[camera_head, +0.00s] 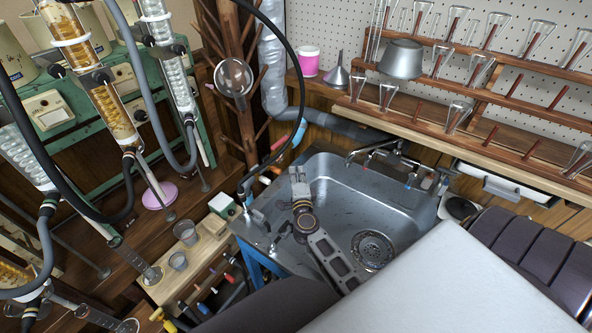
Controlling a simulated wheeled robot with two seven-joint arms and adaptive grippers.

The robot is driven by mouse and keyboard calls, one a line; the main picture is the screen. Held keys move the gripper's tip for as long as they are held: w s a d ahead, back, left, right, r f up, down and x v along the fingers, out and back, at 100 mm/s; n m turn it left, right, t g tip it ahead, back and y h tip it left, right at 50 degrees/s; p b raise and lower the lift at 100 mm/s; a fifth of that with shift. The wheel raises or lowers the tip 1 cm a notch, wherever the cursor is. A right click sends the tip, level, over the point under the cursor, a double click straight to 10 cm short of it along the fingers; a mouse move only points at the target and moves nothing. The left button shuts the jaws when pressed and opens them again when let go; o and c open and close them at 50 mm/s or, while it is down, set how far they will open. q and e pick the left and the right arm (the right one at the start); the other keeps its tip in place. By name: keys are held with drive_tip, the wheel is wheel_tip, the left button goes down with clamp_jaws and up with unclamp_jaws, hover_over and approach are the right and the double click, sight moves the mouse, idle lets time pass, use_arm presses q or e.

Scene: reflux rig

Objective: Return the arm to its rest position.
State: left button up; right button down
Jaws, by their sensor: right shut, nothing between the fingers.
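My right gripper (297,172) is over the left part of the steel sink, its fingers together and nothing held between them. Its wrist and grey link run down and to the right from it, across the sink. The steel sink (335,192) lies below, with a round drain (372,249) to the right of my link. I cannot tell how high the gripper is above the basin. My left gripper does not show.
Taps (385,158) stand at the sink's back edge. Glass columns with hoses (105,105) fill the left. A wooden glassware rack (470,95) is at the upper right. A low bench with beakers (186,232) and tools stands left of the sink. A black hose hangs near the gripper.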

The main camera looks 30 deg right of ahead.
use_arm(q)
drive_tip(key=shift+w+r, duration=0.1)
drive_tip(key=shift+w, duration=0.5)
